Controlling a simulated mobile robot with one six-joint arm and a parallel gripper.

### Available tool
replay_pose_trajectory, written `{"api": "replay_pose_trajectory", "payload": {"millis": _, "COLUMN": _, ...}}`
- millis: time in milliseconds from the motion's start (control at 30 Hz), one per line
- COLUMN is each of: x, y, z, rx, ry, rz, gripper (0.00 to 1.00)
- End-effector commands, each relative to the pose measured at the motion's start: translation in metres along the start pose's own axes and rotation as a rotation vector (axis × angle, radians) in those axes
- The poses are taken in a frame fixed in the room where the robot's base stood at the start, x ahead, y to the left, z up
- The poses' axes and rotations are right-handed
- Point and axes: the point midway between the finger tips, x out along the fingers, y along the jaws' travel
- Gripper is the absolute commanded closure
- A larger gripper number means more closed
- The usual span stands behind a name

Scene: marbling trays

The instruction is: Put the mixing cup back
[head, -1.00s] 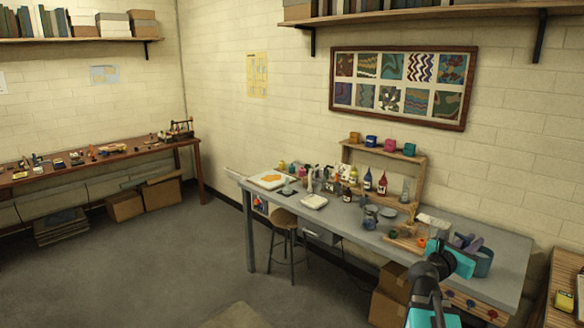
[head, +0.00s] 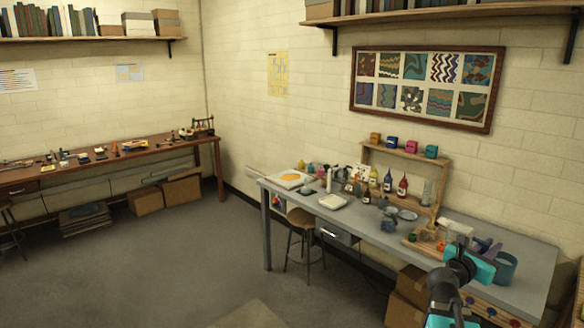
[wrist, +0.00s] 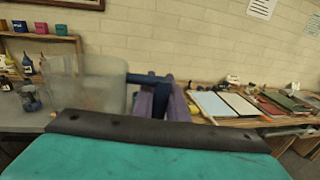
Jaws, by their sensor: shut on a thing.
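A translucent, pale cup (wrist: 95,85), which looks like the mixing cup, is at the left in the wrist view, with a dark blue bar-like handle (wrist: 146,78) on its right side. My gripper (wrist: 162,100) has purple fingers and is shut on that handle. The cup also shows in the head view (head: 456,227) as a small whitish shape over the right part of the grey table, left of my gripper (head: 486,248). Its underside is hidden in the wrist view by my own wrist.
The grey table (head: 340,218) holds bottles, dishes and a dark jug (head: 388,223). A wooden rack (head: 392,158) with small coloured pots stands at its back. A teal tub (head: 506,268) is close right of my gripper. A stool (head: 301,240) stands in front; the left floor is open.

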Motion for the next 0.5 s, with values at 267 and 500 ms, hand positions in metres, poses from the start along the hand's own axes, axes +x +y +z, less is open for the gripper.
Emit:
{"api": "replay_pose_trajectory", "payload": {"millis": 267, "x": -0.004, "y": 0.044, "z": -0.021, "rx": -0.012, "ry": -0.002, "rz": 0.181, "gripper": 1.0}}
{"api": "replay_pose_trajectory", "payload": {"millis": 500, "x": -0.019, "y": 0.091, "z": -0.04, "rx": -0.022, "ry": -0.004, "rz": 0.381, "gripper": 1.0}}
